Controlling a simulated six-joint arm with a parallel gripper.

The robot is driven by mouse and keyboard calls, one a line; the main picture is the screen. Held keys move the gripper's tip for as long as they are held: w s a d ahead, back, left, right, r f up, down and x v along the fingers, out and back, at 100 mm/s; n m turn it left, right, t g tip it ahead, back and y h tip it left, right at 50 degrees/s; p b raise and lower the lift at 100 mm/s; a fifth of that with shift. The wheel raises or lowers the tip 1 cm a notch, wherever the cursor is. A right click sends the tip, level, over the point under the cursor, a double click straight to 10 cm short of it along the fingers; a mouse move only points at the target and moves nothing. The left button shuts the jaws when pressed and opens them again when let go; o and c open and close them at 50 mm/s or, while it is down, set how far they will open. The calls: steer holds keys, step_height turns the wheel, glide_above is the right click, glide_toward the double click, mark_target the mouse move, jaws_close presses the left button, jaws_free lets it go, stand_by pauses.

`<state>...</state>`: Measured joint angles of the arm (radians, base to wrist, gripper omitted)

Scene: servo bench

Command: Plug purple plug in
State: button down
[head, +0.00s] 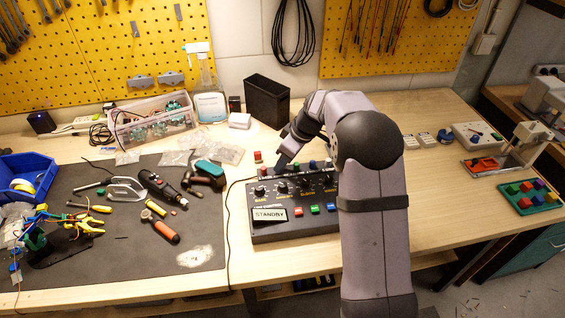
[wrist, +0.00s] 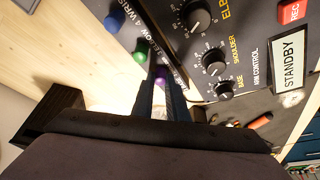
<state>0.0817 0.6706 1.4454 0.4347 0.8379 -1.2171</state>
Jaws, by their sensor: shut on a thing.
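The dark control box (head: 290,232) stands on the bench, with knobs, a row of coloured plugs along its back edge and a screen (head: 268,214) reading STANDBY. My gripper (head: 279,166) is at the box's back edge, left of the green plug (head: 297,165). In the wrist view my gripper (wrist: 160,74) is shut on the purple plug (wrist: 160,82), of which only a little shows between the fingers. It is beside the green plug (wrist: 140,53) and the blue plug (wrist: 112,24). How deep the purple plug sits is hidden.
A red piece (head: 257,156) is at the box's back left. A black bin (head: 267,100) stands behind. A dark mat (head: 150,262) with tools lies left. A green tray (head: 527,207) of coloured pieces is far right. Bench right of my arm is mostly clear.

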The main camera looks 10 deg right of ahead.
steer(key=c, duration=1.7)
jaws_free()
steer(key=shift+o, duration=0.2)
steer(key=shift+r, duration=0.15)
steer(key=shift+r+p, duration=2.15)
steer(key=shift+r, duration=1.25)
steer(key=s+m, duration=0.1)
steer(key=s, duration=0.4)
steer(key=s+d+m+g+h, duration=0.1)
steer(key=s+m, duration=0.1)
steer(key=s, duration=0.4)
steer(key=s+m+h, duration=0.1)
steer(key=s+m, duration=0.1)
steer(key=s, duration=0.3)
steer(key=shift+s+d+f+g, duration=0.2)
steer(key=shift+s+f+g, duration=0.05)
steer(key=shift+s+g, duration=0.15)
steer(key=s+d+f+m, duration=0.1)
steer(key=s+m, duration=0.1)
steer(key=s, duration=0.6)
steer(key=s+d+f+m+g+h, duration=0.1)
steer(key=s+f+m, duration=0.1)
steer(key=s, duration=0.6)
steer(key=shift+s+m+h, duration=0.15)
steer(key=shift+m+h, duration=0.15)
steer(key=shift+m, duration=0.2)
